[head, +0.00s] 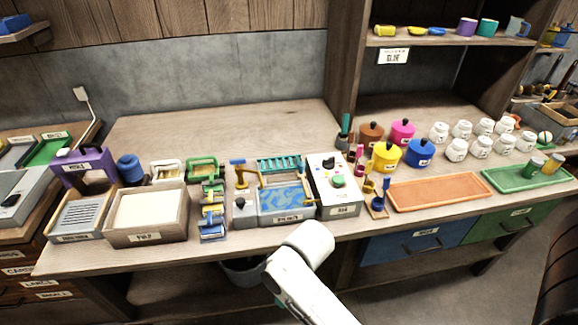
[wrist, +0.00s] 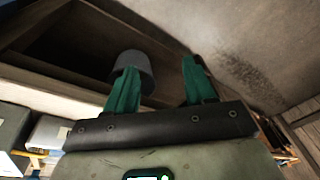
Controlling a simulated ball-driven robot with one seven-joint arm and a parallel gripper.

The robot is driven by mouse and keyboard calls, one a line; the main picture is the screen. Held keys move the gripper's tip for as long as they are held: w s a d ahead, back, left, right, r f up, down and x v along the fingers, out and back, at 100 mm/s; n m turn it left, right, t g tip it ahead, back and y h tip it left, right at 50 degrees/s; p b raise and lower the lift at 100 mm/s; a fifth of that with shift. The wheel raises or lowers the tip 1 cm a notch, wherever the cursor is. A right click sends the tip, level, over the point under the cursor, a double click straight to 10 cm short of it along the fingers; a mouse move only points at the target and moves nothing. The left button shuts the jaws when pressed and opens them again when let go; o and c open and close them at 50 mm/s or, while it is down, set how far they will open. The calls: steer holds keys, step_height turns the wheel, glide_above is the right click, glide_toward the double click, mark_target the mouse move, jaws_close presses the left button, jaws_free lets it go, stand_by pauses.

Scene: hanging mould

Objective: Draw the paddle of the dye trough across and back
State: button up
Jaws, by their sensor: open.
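The dye trough (head: 287,218) stands at the front middle of the bench in the head view, a grey tray with blue and yellow marbled liquid. A teal toothed bar (head: 279,164) lies along its back. A yellow bent piece with a blue top (head: 243,171) stands at its left; I cannot tell which part is the paddle. My gripper (wrist: 159,66) is open and empty in the wrist view, its two green fingers apart. It is low, near the space under the bench, away from the trough. In the head view my white arm hides most of it.
A grey bucket (wrist: 133,70) is beyond the left finger, under the bench. A white control box (head: 335,188) stands right of the trough, and a blue and green roller stand (head: 212,205) at its left. Pots, jars and an orange tray (head: 440,191) fill the right.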

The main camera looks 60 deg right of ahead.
steer(key=w+d+r, duration=0.2)
steer(key=w+d, duration=0.3)
steer(key=w, duration=0.2)
steer(key=t+h, duration=0.1)
steer(key=t, duration=0.2)
glide_toward(302, 164)
steer(key=x, duration=0.9)
jaws_close()
